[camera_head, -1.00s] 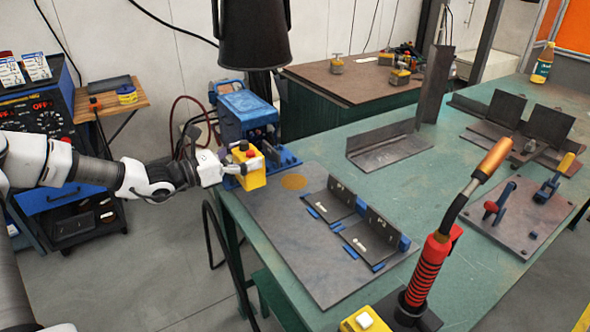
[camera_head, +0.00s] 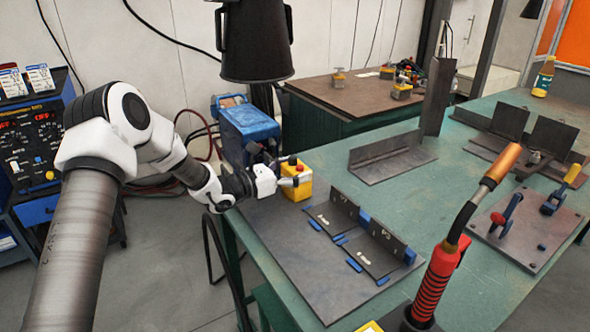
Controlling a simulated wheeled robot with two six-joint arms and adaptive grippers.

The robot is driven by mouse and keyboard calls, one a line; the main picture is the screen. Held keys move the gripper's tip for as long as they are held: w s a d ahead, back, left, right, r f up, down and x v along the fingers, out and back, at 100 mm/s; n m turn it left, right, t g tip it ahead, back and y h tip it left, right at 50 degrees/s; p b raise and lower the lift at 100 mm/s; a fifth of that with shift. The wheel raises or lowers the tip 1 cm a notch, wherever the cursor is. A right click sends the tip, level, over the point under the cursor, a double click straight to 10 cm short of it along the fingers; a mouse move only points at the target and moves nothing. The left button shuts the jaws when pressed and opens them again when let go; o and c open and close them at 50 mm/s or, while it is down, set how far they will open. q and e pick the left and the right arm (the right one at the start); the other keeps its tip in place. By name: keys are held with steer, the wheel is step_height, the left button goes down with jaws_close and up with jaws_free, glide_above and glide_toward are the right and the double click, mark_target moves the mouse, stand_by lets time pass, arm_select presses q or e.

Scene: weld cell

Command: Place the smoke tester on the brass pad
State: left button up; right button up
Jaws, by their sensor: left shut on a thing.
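My right gripper is not in view.
Angled steel pieces with blue blocks (camera_head: 366,240) stand on the plate (camera_head: 300,262) just right of the box. A torch with a red grip (camera_head: 433,285) rises at the front. A blue machine (camera_head: 247,128) is behind. Green tabletop (camera_head: 440,200) is bare mid-table.

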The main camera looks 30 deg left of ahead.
arm_select(q)
steer(key=o, duration=1.7)
steer(key=shift+c, duration=0.2)
steer(key=shift+r, duration=0.1)
steer(key=shift+r, duration=0.2)
steer(key=p+v, duration=0.1)
steer(key=v, duration=1)
steer(key=shift+s, duration=0.1)
steer(key=shift+s+a+f, duration=0.2)
steer(key=shift+s, duration=0.25)
